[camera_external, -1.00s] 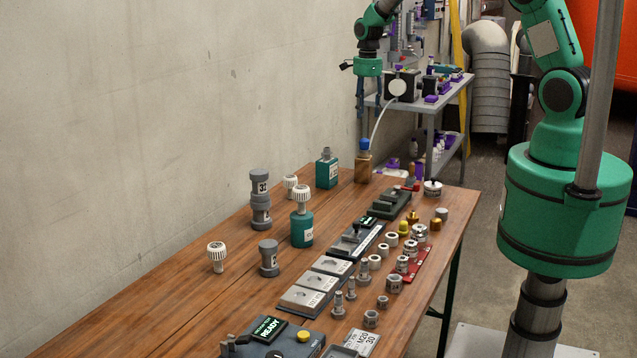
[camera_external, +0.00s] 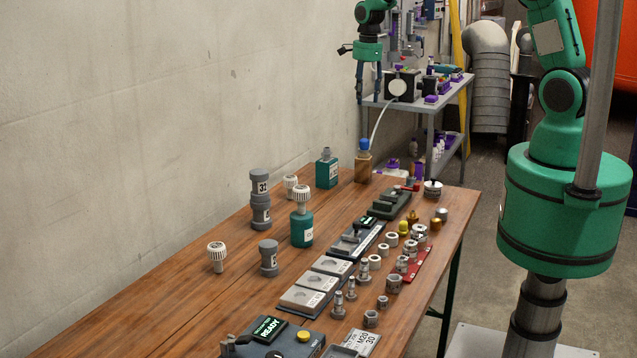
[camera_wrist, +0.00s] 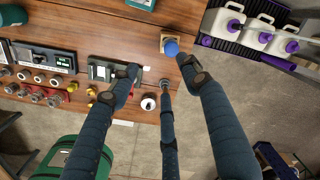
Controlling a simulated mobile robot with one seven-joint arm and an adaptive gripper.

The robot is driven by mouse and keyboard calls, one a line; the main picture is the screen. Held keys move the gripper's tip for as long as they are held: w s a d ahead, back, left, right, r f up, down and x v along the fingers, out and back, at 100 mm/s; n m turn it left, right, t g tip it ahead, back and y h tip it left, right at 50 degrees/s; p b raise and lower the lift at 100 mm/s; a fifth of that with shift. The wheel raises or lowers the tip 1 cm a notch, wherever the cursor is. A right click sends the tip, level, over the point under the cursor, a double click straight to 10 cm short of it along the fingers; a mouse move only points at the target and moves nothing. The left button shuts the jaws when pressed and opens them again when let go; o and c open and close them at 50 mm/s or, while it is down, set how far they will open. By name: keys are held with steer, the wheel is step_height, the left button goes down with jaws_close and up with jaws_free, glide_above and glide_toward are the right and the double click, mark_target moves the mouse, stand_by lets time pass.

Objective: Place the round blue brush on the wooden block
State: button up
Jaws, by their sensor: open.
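The round blue brush (camera_external: 364,144) stands upright on top of the wooden block (camera_external: 363,170) at the far end of the bench. In the wrist view the brush's blue round head (camera_wrist: 171,47) covers part of the pale block (camera_wrist: 163,36). My gripper (camera_external: 369,101) is open and empty, in the air above the brush with a clear gap. In the wrist view my gripper's dark fingers (camera_wrist: 160,70) are spread apart, and nothing is between them. The brush's lower part is hard to make out.
A teal bottle (camera_external: 327,170) stands left of the block. A dark green fixture (camera_external: 389,203) and a white round part (camera_external: 433,188) lie nearer and right. A grey shelf cart (camera_external: 440,99) with a gauge stands behind.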

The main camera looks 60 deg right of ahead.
steer(key=s+a+r+n+t, duration=0.1)
steer(key=s+a+r+n, duration=0.55)
steer(key=a+r, duration=0.35)
steer(key=s+a+r+n+t, duration=0.1)
steer(key=s+a+r+n, duration=0.5)
steer(key=r, duration=0.7)
steer(key=s+a+r+n+t, duration=0.1)
steer(key=s+a+n, duration=0.5)
steer(key=s, duration=0.6)
steer(key=s+a+r+n+t, duration=0.2)
steer(key=s+a+r+n, duration=0.2)
steer(key=s, duration=0.8)
steer(key=a+n, duration=0.2)
steer(key=a, duration=0.1)
steer(key=shift+s+r, duration=0.15)
steer(key=shift+s, duration=0.2)
step_height(320, 180, down, 9)
steer(key=b, duration=0.9)
